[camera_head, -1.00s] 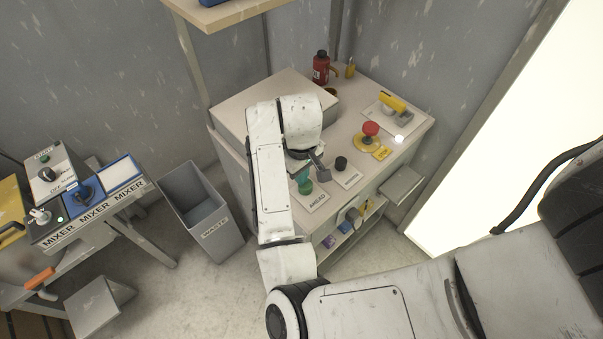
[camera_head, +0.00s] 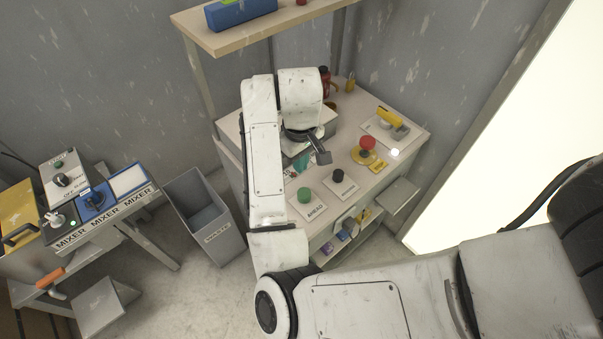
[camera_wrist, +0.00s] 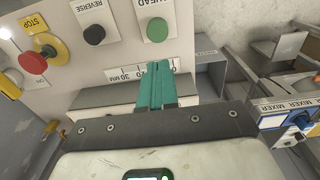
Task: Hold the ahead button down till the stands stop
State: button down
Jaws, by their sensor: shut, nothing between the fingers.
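The ahead button (camera_head: 304,195) is a green round button on a white plate marked AHEAD, on the cabinet's sloping top. In the wrist view the green button (camera_wrist: 157,29) is uncovered, beyond the fingertips. My gripper (camera_head: 301,163) has teal fingers, shut together and empty, behind the button and apart from it in the head view. The closed fingers also show in the wrist view (camera_wrist: 156,68), with a gap to the button. I cannot tell how high they are. The stands are not identifiable in either view.
A black reverse button (camera_head: 338,175) is beside the green one. A red stop button (camera_head: 368,143) on a yellow base and a yellow-handled switch (camera_head: 390,118) are farther right. A grey waste bin (camera_head: 205,215) stands left of the cabinet. A wooden shelf (camera_head: 260,28) hangs above.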

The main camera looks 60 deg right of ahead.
jog(key=shift+r+p, duration=0.45)
jog(key=shift+r, duration=1.35)
jog(key=s+d+f+n+t+h, duration=0.1)
jog(key=s+d+f+h, duration=0.1)
jog(key=s+d+h, duration=0.25)
jog(key=s+a+f+y, duration=0.2)
jog(key=s+a+f, duration=0.3)
jog(key=a, duration=0.3)
jog(key=s+a+f+n+y+b, duration=0.1)
jog(key=s+a+f+y, duration=0.1)
jog(key=s+a+f, duration=0.4)
jog(key=shift+s+a+f, duration=0.15)
jog(key=shift+s+a, duration=0.45)
jog(key=shift+a, duration=0.3)
jog(key=shift+y, duration=0.25)
